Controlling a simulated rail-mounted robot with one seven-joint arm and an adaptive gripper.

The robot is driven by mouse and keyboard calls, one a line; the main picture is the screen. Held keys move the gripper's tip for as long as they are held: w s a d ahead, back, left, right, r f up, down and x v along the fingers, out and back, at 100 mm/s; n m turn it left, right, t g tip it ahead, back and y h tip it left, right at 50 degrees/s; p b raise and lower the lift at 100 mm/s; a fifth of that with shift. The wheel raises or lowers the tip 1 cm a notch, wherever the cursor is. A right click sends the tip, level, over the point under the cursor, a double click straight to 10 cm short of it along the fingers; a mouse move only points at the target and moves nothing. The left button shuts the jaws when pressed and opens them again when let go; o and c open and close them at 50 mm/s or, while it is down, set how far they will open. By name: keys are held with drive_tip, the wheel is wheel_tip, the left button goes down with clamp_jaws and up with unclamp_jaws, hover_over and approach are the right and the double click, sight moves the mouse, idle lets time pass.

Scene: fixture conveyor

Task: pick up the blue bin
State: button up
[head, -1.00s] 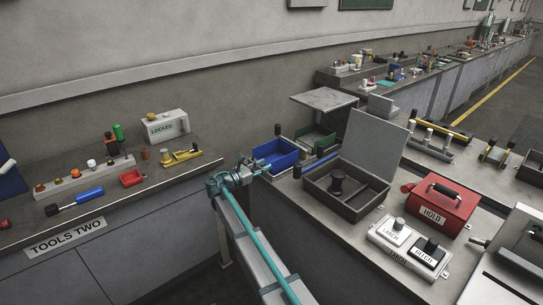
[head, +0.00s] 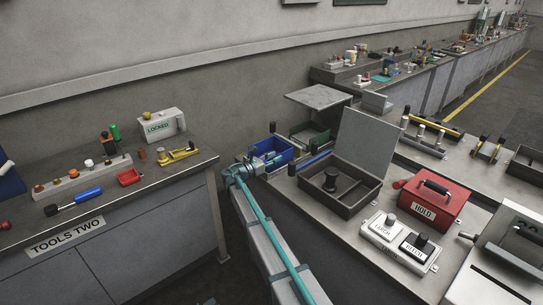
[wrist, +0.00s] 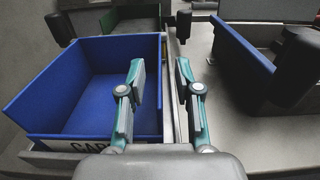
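The blue bin (head: 284,153) sits at the left end of the right-hand bench in the head view. In the wrist view the open-topped blue bin (wrist: 40,95) fills the left side and looks empty, with a partly hidden white label at its near edge. My gripper (head: 274,161) is at the near side of the bin in the head view, partly covering it. Contact cannot be told.
A green bin (head: 310,133) stands behind the blue one under a grey raised plate (head: 318,95). A dark open box (head: 345,208) with a raised lid is to the right. A second blue panel (wrist: 243,45) shows at right in the wrist view. Black knobs stand close by.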

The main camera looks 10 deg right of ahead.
drive_tip(key=x, duration=0.2)
drive_tip(key=shift+w+d+p, duration=0.2)
drive_tip(key=shift+d+p, duration=0.05)
drive_tip(key=shift+p, duration=0.05)
clamp_jaws()
